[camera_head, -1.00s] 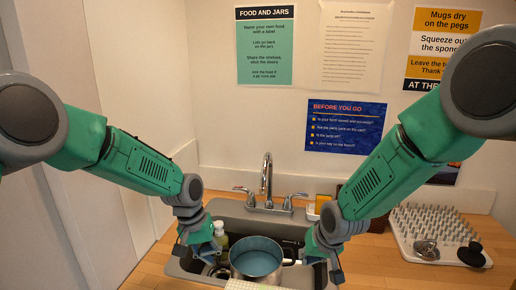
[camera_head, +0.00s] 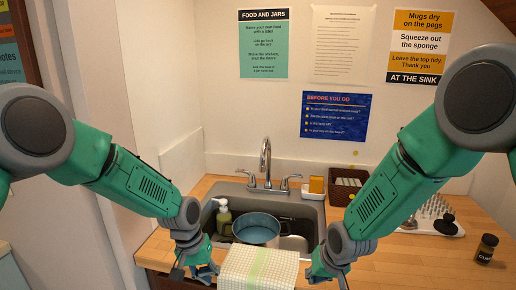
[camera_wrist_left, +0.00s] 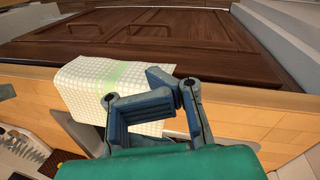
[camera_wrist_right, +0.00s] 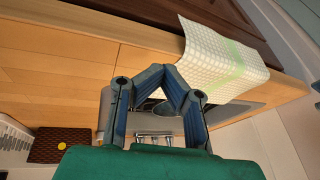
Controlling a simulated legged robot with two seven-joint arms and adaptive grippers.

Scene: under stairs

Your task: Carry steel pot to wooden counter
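The steel pot (camera_head: 256,229), with a bluish inside, sits in the grey sink (camera_head: 308,213). Its near side is partly hidden by a checked cloth. The wooden counter (camera_head: 203,187) surrounds the sink. My left gripper (camera_head: 194,272) is at the counter's front edge, left of the pot and apart from it. My right gripper (camera_head: 329,272) is at the front edge, right of the pot and apart from it. Both look open, with bent fingers and nothing held. In the wrist views, the left (camera_wrist_left: 155,100) and right (camera_wrist_right: 165,85) grippers show beside the cloth.
The checked cloth (camera_head: 258,268) hangs over the front edge. A soap bottle (camera_head: 224,218) stands left of the pot, with the faucet (camera_head: 265,163) behind. A sponge (camera_head: 316,184), basket (camera_head: 346,184), peg rack (camera_head: 432,210) and dark jar (camera_head: 486,248) are at right.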

